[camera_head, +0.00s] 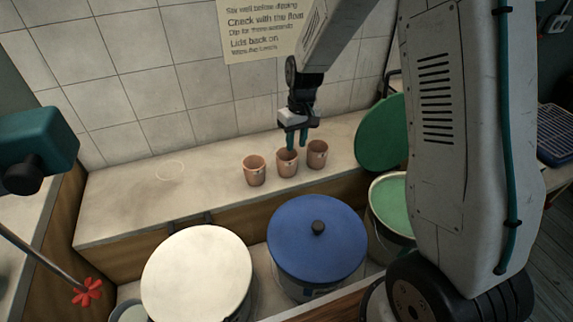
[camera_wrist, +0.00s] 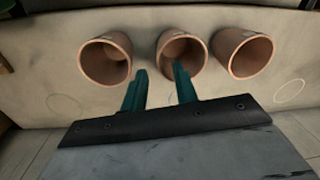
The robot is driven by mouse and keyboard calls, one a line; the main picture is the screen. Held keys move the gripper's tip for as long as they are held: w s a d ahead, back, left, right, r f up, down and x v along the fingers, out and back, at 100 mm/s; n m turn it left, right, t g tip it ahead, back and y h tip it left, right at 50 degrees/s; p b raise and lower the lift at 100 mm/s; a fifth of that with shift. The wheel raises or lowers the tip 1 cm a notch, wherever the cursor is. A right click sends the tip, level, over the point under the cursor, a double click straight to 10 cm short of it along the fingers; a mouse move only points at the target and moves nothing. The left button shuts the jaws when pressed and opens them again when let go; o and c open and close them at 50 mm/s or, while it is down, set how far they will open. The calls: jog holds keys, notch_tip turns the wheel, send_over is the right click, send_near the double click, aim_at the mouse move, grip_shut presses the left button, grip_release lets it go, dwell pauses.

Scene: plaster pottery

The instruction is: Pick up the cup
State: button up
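Three terracotta cups stand in a row on the bench: a left cup (camera_head: 254,171), a middle cup (camera_head: 287,164) and a right cup (camera_head: 317,154). My gripper (camera_head: 296,147) is above the middle cup, pointing down. In the wrist view the middle cup (camera_wrist: 182,54) lies ahead of the teal fingers (camera_wrist: 158,70), with one finger tip over its near rim and the other left of it. The outer cups show there too, one at left (camera_wrist: 106,57) and one at right (camera_wrist: 243,52). The fingers are apart with nothing between them. Contact with the cup cannot be told.
A pale bench (camera_head: 135,205) runs along the tiled wall, with free room to the left around a drawn circle (camera_head: 170,170). In front stand a white-lidded bucket (camera_head: 196,275), a blue-lidded bucket (camera_head: 305,250) and an open bucket of green liquid (camera_head: 392,204). A green lid (camera_head: 381,135) leans at right.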

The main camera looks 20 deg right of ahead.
aim_at(294, 161)
jog(key=f, duration=0.8)
jog(key=shift+a, duration=0.3)
grip_shut()
